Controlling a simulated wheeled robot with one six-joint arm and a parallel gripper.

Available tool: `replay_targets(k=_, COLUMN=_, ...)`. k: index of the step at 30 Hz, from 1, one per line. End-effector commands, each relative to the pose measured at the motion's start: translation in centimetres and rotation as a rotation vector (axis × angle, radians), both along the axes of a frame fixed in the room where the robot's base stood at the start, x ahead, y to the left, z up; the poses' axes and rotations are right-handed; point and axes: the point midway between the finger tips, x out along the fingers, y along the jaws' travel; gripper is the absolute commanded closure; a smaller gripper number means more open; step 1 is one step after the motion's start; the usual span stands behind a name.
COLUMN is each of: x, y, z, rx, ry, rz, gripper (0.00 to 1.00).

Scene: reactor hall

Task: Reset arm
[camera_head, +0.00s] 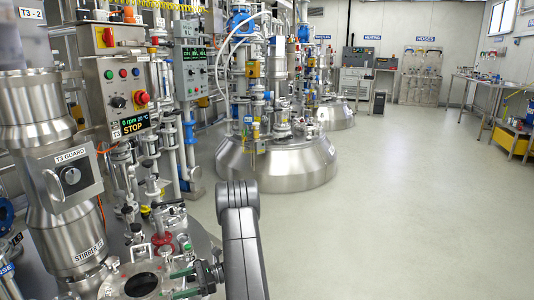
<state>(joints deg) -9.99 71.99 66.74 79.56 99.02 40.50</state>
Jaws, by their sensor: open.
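My dark grey arm rises from the bottom edge, just left of the picture's middle, and bends at its top.
A control box (130,98) reading STOP and a steel drive housing (62,190) marked T3 GUARD crowd the left. Another domed steel reactor (278,168) stands beyond my arm.

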Motion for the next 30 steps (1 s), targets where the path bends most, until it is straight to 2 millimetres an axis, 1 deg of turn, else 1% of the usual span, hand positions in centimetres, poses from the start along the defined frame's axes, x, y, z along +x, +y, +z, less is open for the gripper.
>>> replay_targets(k=1, x=-0.5, y=1.0, z=-0.1, rx=0.0, ry=0.0, rz=0.002, gripper=0.32)
replay_targets(k=8, x=-2.4, y=5.3, z=-0.1, rx=0.0, ry=0.0, rz=0.003, gripper=0.32)
replay_targets(k=10, x=-2.2, y=5.1, z=0.2, rx=0.0, ry=0.002, rz=-0.065, gripper=0.32)
replay_targets(k=18, x=-1.7, y=5.2, z=0.2, rx=-0.001, ry=0.003, rz=-0.325, gripper=0.32)
replay_targets(k=30, x=-1.2, y=5.2, z=0.2, rx=-0.003, ry=0.003, rz=-0.625, gripper=0.32)
